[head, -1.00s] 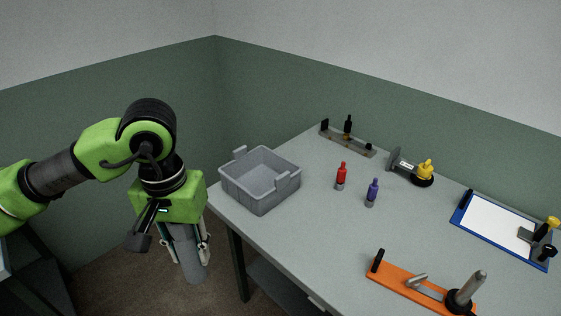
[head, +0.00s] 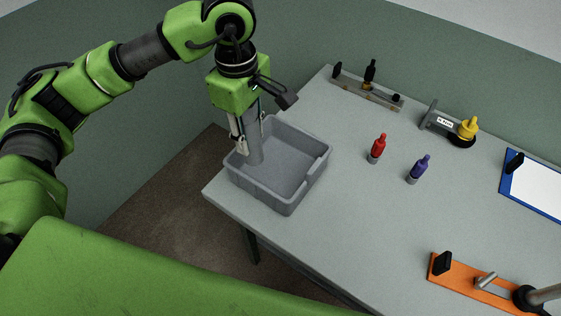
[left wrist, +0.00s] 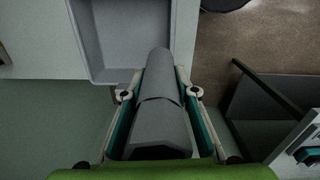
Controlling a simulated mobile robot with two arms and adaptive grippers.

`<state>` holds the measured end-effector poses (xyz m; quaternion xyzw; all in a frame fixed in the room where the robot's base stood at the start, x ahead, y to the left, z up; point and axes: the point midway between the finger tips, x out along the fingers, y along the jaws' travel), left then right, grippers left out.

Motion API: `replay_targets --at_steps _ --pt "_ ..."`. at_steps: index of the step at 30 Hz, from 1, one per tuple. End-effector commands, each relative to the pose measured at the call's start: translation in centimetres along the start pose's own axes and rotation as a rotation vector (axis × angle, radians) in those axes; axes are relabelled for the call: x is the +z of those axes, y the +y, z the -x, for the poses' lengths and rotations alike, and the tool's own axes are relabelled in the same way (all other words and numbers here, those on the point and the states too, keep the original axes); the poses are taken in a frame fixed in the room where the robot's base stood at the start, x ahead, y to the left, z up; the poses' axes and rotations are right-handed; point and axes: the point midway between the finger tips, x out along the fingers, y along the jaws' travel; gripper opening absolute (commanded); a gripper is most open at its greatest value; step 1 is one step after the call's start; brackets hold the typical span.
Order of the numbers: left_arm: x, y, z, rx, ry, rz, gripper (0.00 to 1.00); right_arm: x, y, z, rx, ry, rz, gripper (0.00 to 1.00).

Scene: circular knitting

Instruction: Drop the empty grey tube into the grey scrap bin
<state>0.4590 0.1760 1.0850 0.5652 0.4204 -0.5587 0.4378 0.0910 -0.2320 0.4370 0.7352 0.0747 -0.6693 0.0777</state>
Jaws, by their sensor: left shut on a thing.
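The grey tube (head: 253,146) is held upright in my left gripper (head: 246,138), over the left part of the grey scrap bin (head: 287,205). In the head view its lower end shows against the bin's inside; I cannot tell whether it touches the floor of the bin. The left wrist view shows the tube (left wrist: 158,110) between the two fingers of the left gripper (left wrist: 159,95), with the bin (left wrist: 85,45) beyond it at the upper left. The bin looks empty otherwise. My right gripper is not in view.
The bin stands at the table's left corner. A red bottle (head: 378,148) and a blue bottle (head: 419,169) stand right of it. An orange fixture (head: 465,280), a black-posted fixture (head: 365,91), a yellow-capped device (head: 467,131) and a blue clipboard (head: 530,190) lie farther off.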

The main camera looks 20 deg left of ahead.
Motion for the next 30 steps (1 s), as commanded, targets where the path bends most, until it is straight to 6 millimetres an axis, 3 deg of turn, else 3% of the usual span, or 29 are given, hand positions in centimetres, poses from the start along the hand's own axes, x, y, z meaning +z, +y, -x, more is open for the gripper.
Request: replay_targets --at_steps 7,30 --pt "0.2 1.7 -1.0 0.003 -0.005 0.650 0.07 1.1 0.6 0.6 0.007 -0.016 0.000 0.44" --pt "0.7 5.6 -5.2 -0.003 0.011 2.701 0.07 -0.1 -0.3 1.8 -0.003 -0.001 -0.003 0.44"
